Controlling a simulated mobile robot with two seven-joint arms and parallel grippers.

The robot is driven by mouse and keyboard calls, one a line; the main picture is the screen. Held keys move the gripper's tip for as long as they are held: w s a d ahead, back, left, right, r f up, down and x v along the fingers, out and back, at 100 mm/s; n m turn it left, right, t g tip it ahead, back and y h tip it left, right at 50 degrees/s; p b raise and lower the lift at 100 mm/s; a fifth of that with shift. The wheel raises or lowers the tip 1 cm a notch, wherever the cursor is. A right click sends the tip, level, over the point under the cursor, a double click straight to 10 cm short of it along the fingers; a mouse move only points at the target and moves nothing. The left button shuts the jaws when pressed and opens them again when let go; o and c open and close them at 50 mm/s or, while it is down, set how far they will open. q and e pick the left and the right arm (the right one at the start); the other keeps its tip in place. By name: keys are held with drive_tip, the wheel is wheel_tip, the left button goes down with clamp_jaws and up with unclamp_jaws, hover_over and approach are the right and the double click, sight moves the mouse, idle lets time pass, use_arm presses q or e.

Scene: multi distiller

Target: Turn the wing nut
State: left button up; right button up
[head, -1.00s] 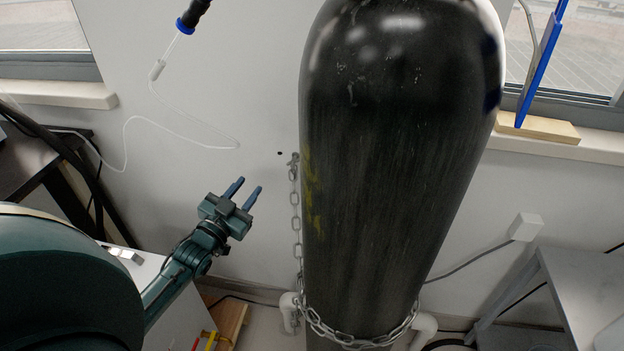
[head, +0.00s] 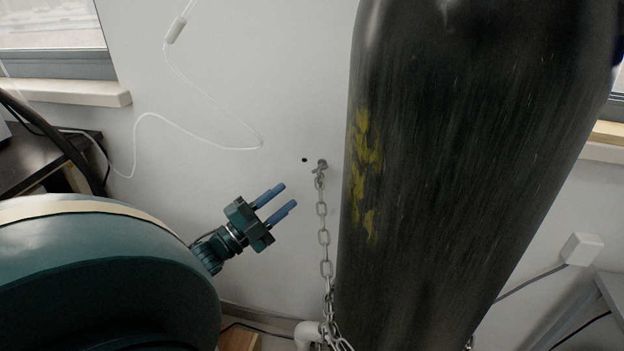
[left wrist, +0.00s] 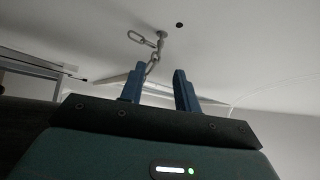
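The wing nut (head: 321,167) shows as a small grey metal piece on the white wall, at the top end of a hanging chain (head: 324,225). In the left wrist view the wall fastener (left wrist: 161,38) is at the top centre, with chain links hanging beside it; its wings are too small to make out. My left gripper (head: 282,200) is open and empty, its two blue fingers pointing towards the chain. It is apart from the wing nut, below and left of it in the head view. My right gripper is not in view.
A large black gas cylinder (head: 450,180) with yellow marks stands right of the chain. A white pipe (head: 307,333) is low by the chain. A thin clear tube (head: 190,140) hangs on the wall at left. The wall between gripper and fastener is clear.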

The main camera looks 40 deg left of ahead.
sight(318, 171)
use_arm(q)
drive_tip(key=b+x, duration=0.1)
drive_tip(key=x, duration=0.7)
drive_tip(key=shift+w+d+r, duration=0.1)
drive_tip(key=shift+w, duration=0.2)
clamp_jaws()
